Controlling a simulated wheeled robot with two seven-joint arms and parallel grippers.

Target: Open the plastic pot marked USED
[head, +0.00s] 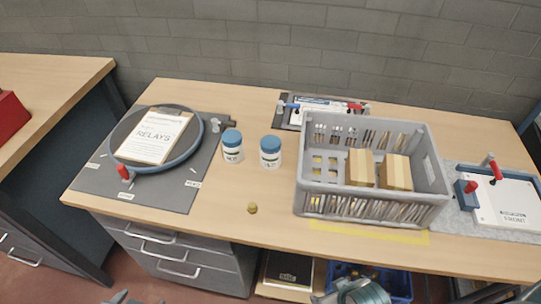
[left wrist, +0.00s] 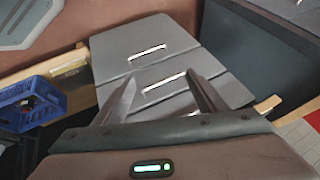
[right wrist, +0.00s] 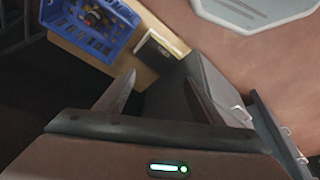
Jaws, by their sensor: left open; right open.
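Two white plastic pots with blue lids stand upright on the wooden bench: the left pot (head: 232,147) and the right pot (head: 270,153). Both lids are on. Their labels are too small to read, so I cannot tell which is marked USED. My left gripper (left wrist: 160,82) is open and empty in the left wrist view, with drawers beyond its fingers. My right gripper (right wrist: 160,82) is open and empty in the right wrist view, above the floor. Only bits of the grippers show at the bottom edge of the head view, well away from the pots.
A grey crate (head: 312,190) with boxes stands right of the pots. A dark mat (head: 180,194) with a round ring and a RELAYS clipboard (head: 155,137) lies left. A small yellowish knob (head: 252,208) lies in front. A blue bin (right wrist: 100,25) sits below the bench.

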